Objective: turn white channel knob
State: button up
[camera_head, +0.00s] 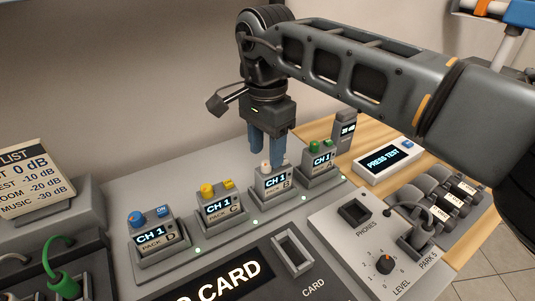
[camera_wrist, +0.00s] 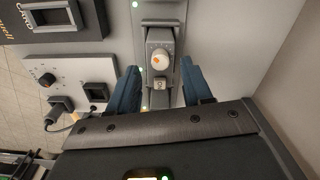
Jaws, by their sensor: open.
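The white channel knob (camera_wrist: 160,58), with an orange mark on its top, sits on the pack labelled B (camera_head: 277,183), whose screen reads CH 1. A small white button (camera_wrist: 160,83) is beside the knob on the same pack. My gripper (camera_head: 267,155) points down over this pack with its blue fingers spread. In the wrist view my gripper (camera_wrist: 160,68) has one finger on each side of the knob, with visible gaps. The fingers hide part of the pack in the head view. I cannot tell how high the fingertips are above it.
Pack C with a yellow knob (camera_head: 207,190) and pack D with a blue knob (camera_head: 136,218) stand to the left. Pack A with a green knob (camera_head: 315,146) stands close on the right. A press-test box (camera_head: 388,162) and a level panel (camera_head: 350,250) lie further right.

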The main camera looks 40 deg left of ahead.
aim_at(266, 166)
jog(key=shift+f, duration=1.3)
jog(key=shift+c, duration=0.4)
grip_shut()
